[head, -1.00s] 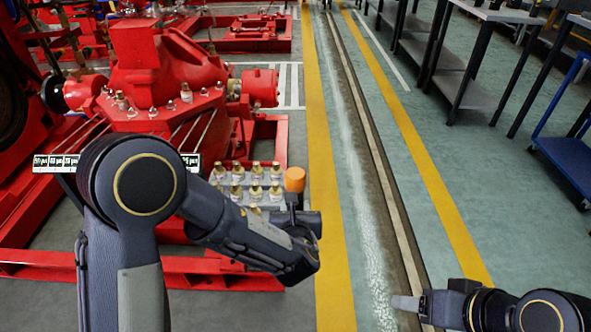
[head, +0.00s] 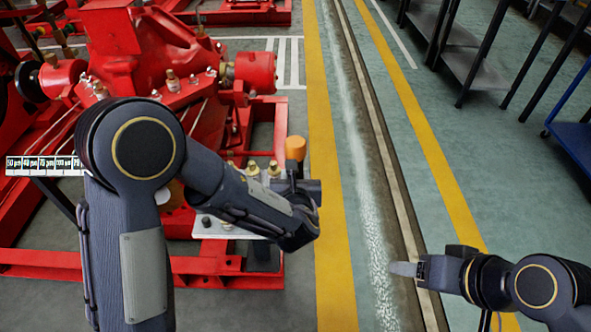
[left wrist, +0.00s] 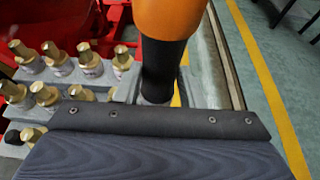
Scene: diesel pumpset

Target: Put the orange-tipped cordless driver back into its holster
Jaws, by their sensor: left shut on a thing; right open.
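The orange-tipped cordless driver (head: 295,148) is upright, its orange end on top. My left gripper (head: 298,188) is shut on it, at the right of the grey tray in the head view. In the left wrist view the orange end and black body of the driver (left wrist: 165,60) stand close to the camera, and its lower end is hidden. I cannot make out the holster in either view. My right gripper (head: 405,269) is open and empty, low over the floor track at the right.
A grey tray (head: 207,230) with several brass-topped fittings (left wrist: 60,62) lies left of the driver, partly behind my left arm. A red pumpset (head: 165,60) on a red frame fills the left. A label strip (head: 42,165) shows at far left. Open floor (head: 470,150) lies right.

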